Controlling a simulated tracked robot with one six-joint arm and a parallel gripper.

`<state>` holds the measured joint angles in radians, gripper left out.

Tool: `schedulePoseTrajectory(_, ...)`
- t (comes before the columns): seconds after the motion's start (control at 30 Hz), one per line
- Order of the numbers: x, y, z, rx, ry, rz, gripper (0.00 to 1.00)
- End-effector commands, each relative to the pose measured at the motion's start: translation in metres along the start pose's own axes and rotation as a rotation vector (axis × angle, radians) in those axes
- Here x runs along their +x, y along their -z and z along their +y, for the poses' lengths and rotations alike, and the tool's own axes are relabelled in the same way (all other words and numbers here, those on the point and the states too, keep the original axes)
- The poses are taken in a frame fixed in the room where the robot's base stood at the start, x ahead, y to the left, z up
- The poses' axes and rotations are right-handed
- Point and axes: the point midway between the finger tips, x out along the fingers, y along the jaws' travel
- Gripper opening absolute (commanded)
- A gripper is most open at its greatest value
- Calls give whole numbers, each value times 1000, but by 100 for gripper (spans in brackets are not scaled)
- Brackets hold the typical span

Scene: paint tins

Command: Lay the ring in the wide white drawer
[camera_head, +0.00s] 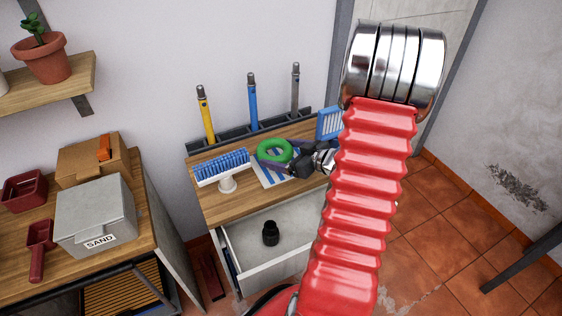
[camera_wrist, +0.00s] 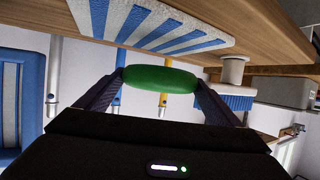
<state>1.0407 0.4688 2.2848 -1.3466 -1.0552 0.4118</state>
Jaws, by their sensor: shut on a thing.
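The green ring (camera_head: 274,151) is held between the fingers of my gripper (camera_head: 287,158), above the striped cloth on the wooden top of the cabinet. In the wrist view the ring (camera_wrist: 160,79) shows edge-on between the two dark fingertips, and my gripper (camera_wrist: 162,84) is shut on it. The wide white drawer (camera_head: 262,279) is pulled open below the cabinet top. A small black pot-like object (camera_head: 270,233) stands inside it. Part of the drawer's right side is hidden behind my red arm.
A blue-bristled brush (camera_head: 221,167) stands left of the ring on the cabinet top. A white-and-blue striped cloth (camera_head: 268,179) lies under the gripper. A blue slatted object (camera_head: 329,122) and upright yellow, blue and grey tools (camera_head: 252,102) stand behind. Bare drawer floor surrounds the black object.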

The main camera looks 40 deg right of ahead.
Motion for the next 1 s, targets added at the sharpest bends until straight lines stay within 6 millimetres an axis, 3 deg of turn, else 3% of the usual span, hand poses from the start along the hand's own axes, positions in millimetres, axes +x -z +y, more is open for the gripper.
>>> schedulePoseTrajectory(0.3, 1, -1, 0, -1, 1, 1, 61)
schedulePoseTrajectory(0.7, 14, -32, 0, 0, 1, 1, 61)
schedulePoseTrajectory(1.0, 15, -34, 0, -2, 1, 1, 61)
